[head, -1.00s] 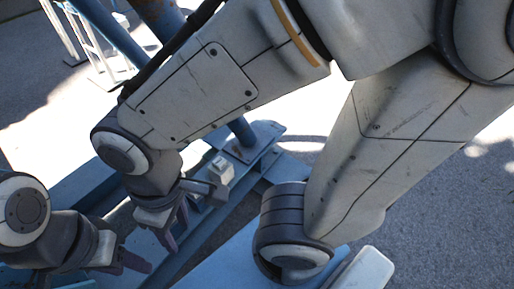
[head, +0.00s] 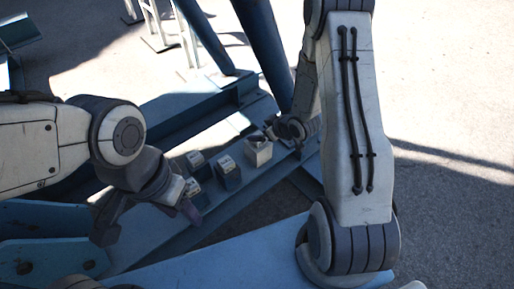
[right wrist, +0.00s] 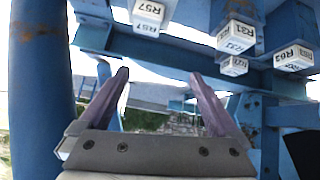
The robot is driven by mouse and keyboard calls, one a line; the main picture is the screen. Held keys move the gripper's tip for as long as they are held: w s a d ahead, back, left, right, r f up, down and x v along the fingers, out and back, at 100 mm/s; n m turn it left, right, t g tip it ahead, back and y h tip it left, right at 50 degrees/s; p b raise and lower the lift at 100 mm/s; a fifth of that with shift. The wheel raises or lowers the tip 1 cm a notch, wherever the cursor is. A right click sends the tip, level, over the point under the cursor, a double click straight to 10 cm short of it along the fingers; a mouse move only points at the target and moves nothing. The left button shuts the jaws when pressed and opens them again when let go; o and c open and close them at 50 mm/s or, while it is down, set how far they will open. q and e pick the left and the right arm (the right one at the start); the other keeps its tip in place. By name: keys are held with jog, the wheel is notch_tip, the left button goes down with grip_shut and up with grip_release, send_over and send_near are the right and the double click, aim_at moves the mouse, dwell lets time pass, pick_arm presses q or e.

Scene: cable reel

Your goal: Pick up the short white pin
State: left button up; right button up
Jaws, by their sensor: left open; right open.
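A white pin (head: 258,152), a short block with a pale label on top, stands on the blue beam in the head view. The white block labelled R57 (right wrist: 150,14) at the top of the right wrist view looks like the same one. My right gripper (head: 272,130) is beside and just behind the white pin, its fingers partly hidden. In the right wrist view my right gripper (right wrist: 158,76) is open, with nothing between its fingers. My left gripper (head: 148,210) is open and empty, left of the pins and above the beam.
A smaller pale-topped block (head: 191,187) is close to my left gripper. Blue posts (head: 262,50) rise behind. A wide blue plate (head: 240,250) lies in front.

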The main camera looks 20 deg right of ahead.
aim_at(258, 146)
jog(key=s+d+f+m+t+y+b, duration=0.1)
jog(key=s+d+f+m+t+b, duration=0.2)
jog(key=f, duration=0.4)
jog(key=shift+n, duration=0.6)
jog(key=x, duration=0.3)
jog(key=d+x, duration=0.1)
jog(key=x, duration=0.7)
jog(key=shift+w+d+r, duration=0.15)
jog(key=shift+w+d, duration=0.05)
jog(key=shift+w, duration=0.25)
pick_arm(q)
notch_tip(258, 146, down, 4)
jog(key=shift+f, duration=0.1)
pick_arm(e)
jog(key=shift+r, duration=0.1)
grip_shut()
